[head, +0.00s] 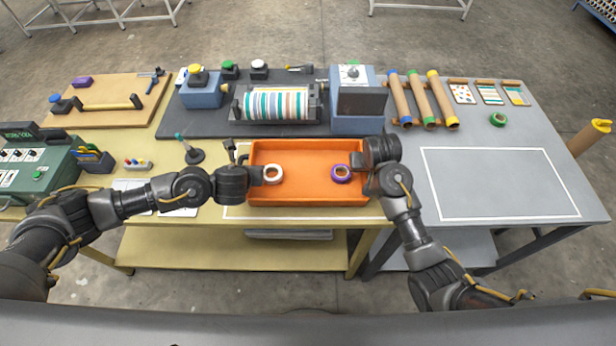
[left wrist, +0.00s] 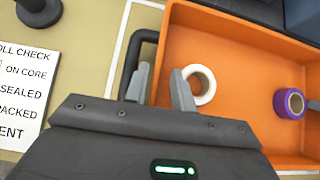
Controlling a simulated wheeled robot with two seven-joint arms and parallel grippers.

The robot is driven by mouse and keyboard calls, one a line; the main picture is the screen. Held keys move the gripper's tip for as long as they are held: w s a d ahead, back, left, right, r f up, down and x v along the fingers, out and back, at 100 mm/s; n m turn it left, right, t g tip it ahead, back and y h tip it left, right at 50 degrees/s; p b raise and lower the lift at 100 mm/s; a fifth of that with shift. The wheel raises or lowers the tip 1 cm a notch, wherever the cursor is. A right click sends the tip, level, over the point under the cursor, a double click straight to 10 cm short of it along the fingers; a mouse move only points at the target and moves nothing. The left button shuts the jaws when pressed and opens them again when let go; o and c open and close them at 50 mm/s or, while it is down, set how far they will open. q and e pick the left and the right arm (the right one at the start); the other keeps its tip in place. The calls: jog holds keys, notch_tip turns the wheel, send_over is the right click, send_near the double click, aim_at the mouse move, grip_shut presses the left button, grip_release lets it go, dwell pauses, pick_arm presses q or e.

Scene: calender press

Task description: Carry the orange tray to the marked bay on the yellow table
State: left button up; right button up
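The orange tray (head: 308,190) is at the front middle, over the white-outlined bay (head: 235,212) on the yellow table. Bay lines show to its left and front; I cannot tell whether it touches the tabletop. It holds a white tape roll (head: 273,173) and a purple roll (head: 341,173). My left gripper (left wrist: 160,88) is at the tray's left end, fingers apart. The black handle (left wrist: 148,40) passes beside the left finger, partly hidden, with no clear grip on it. My right gripper (head: 372,178) is at the tray's right end, its fingers hidden.
A grey table (head: 470,150) on the right has an empty white-outlined area. A roller press (head: 278,103) stands behind the tray. A small dark stand (head: 194,155) and printed cards lie left of it. Cardboard tubes (head: 420,100) lie at the back right.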

jog(key=shift+s, duration=0.1)
pick_arm(q)
jog(key=shift+v, duration=5)
pick_arm(e)
jog(key=v, duration=1.2)
